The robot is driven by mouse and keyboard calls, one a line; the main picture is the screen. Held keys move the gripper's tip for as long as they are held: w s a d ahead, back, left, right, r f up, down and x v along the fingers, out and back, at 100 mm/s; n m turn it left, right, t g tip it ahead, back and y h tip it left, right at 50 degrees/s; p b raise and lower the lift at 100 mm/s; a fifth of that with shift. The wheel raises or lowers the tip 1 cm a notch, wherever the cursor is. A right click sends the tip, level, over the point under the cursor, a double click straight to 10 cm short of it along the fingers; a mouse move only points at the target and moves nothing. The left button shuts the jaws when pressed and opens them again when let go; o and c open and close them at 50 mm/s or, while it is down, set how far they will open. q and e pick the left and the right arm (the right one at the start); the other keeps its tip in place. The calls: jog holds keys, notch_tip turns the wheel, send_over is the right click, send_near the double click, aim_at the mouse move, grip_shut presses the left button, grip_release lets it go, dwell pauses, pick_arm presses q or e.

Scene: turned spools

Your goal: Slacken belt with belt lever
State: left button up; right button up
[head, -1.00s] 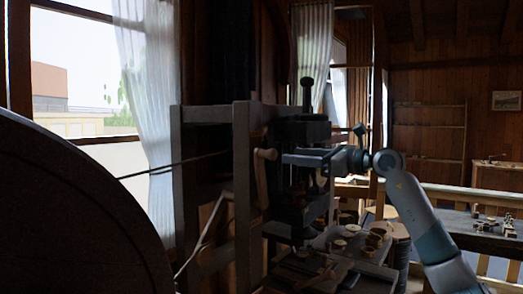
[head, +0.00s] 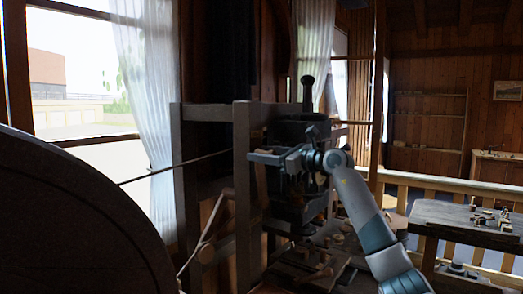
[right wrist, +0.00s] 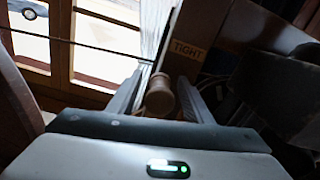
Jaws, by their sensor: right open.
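In the right wrist view the knob (right wrist: 160,96) appears between my fingers, under a "TIGHT" label (right wrist: 188,50). The belt (head: 165,171) runs as a thin dark line from the big dark wheel (head: 70,215) to the frame. My right gripper (head: 264,158) is open and empty, pointing left, well above and right of the knob in the head view. My left gripper is out of view.
The grey frame (head: 242,200) and the dark machine with an upright black handle (head: 308,92) stand close around my right gripper. A cluttered bench (head: 325,262) lies below. A table with small turned pieces (head: 465,222) stands at the right.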

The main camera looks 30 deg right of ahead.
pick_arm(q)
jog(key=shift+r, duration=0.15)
pick_arm(e)
jog(key=shift+w, duration=0.3)
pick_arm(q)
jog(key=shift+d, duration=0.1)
pick_arm(e)
jog(key=shift+a, duration=0.1)
grip_shut()
